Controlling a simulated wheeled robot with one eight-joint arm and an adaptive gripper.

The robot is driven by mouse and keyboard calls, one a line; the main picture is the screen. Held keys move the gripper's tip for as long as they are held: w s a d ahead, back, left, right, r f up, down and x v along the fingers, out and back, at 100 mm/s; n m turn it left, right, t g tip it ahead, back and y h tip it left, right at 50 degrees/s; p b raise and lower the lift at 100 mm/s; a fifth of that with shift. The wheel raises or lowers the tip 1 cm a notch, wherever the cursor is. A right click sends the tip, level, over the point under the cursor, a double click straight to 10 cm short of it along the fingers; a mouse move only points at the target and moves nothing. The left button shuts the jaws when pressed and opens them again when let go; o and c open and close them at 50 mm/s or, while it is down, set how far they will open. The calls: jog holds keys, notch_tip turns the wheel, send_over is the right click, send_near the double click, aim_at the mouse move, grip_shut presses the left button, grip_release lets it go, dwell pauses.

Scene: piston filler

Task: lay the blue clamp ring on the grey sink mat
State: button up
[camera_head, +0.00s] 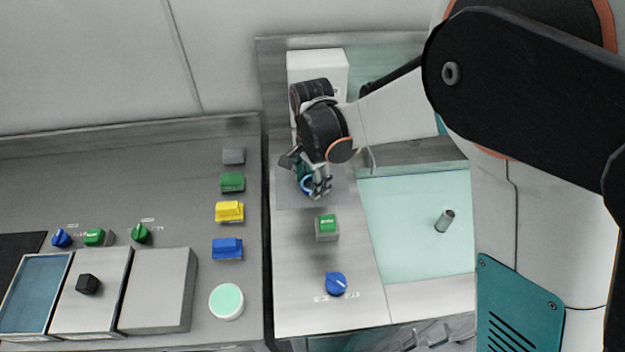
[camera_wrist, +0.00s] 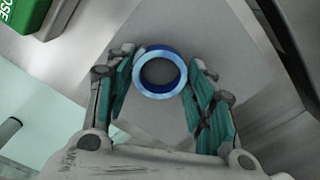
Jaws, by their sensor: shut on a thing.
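The blue clamp ring (camera_wrist: 160,71) sits between the two fingertips of my gripper (camera_wrist: 161,78), which is shut on it. In the head view the ring (camera_head: 306,184) shows partly behind the fingers of my gripper (camera_head: 313,187). The grey sink mat (camera_head: 287,200) lies flat on the steel counter under my gripper, which hides part of it. The mat (camera_wrist: 205,28) also shows behind the ring in the wrist view. The ring is over the mat; I cannot tell whether it touches it.
A green push button (camera_head: 327,226) and a blue knob (camera_head: 336,284) stand on the counter in front. The pale sink basin (camera_head: 400,240) with an upright pipe (camera_head: 445,221) is to the right. A white box (camera_head: 318,66) stands behind. The left bench holds several coloured blocks.

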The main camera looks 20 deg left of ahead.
jog(key=shift+f, duration=0.15)
jog(key=o, duration=1.1)
notch_tip(320, 180, up, 12)
jog(key=p, duration=0.4)
jog(key=shift+r, duration=0.2)
